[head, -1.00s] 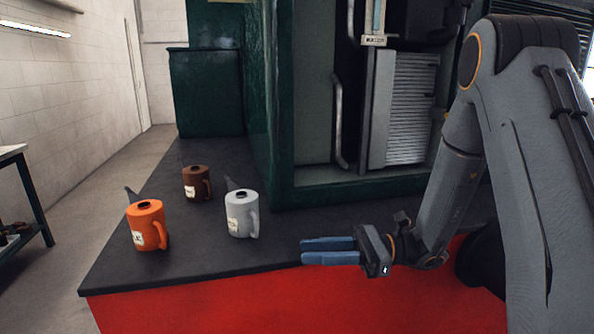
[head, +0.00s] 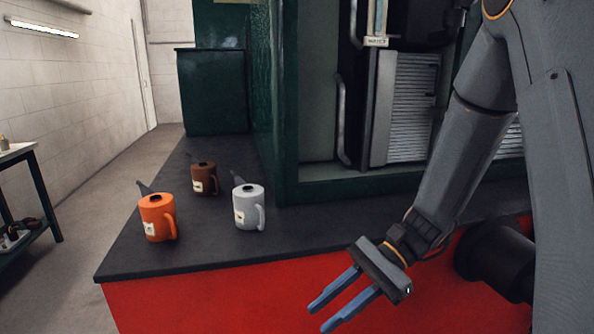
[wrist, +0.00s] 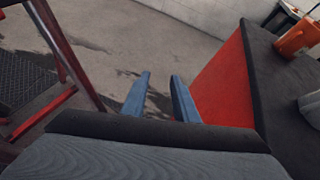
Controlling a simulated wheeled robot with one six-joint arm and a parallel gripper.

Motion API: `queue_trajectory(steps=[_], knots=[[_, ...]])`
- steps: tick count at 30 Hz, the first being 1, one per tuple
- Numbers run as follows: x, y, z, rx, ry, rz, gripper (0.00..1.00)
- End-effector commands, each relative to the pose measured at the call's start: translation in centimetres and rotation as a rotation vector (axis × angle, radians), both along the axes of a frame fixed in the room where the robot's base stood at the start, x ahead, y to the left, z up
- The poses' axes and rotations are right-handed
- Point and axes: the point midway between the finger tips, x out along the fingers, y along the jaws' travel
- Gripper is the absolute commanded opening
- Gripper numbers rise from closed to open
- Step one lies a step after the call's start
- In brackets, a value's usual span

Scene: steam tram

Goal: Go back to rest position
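My gripper (head: 334,302) is open and empty, with its two blue fingers apart. It hangs in front of the red side of the tram platform, pointing to the lower left. In the wrist view the open fingers (wrist: 158,95) show above bare floor, with the red side to their right. My arm reaches down from the upper right in the head view.
An orange oil can (head: 157,217), a brown one (head: 204,179) and a grey one (head: 248,207) stand upright on the dark platform (head: 190,258). A workbench (head: 30,190) stands at the left. A red railing (wrist: 62,60) shows in the wrist view. Floor between is clear.

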Motion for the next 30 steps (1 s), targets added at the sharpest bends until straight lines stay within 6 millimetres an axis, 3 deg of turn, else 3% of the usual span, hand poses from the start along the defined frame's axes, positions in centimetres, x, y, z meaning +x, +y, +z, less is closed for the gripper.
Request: queue_trajectory(steps=[3,6,13,19,30], knots=[[-3.2,-2.4,-1.3,-0.171,-0.151,0.175,0.27],[-5.1,-5.6,-2.4,-0.328,-0.319,0.358,0.27],[-5.0,-11.6,-2.6,-0.583,-0.689,0.734,0.27],[-3.9,-13.1,-2.0,-0.662,-0.848,0.888,0.27],[-3.8,-13.3,-1.9,-0.67,-0.863,0.903,0.27]])
